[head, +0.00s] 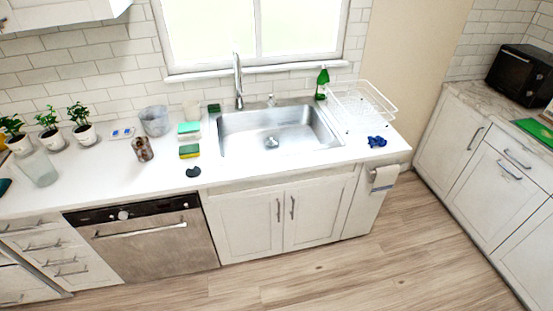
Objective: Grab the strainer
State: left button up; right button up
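Neither of my grippers shows in the head view.
Left of the sink are sponges (189,151), a small black item (193,172), a brown jar (142,149), a grey bucket (155,121) and potted plants. Right are a green bottle (322,83), white dish rack (362,104) and blue cloth (377,141). The wooden floor in front is clear.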

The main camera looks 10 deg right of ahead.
aim_at(275, 139)
jog(key=u, duration=0.2)
jog(key=k, duration=0.3)
jog(key=z, duration=1.25)
jog(key=i, duration=1.6)
jog(key=u, duration=0.3)
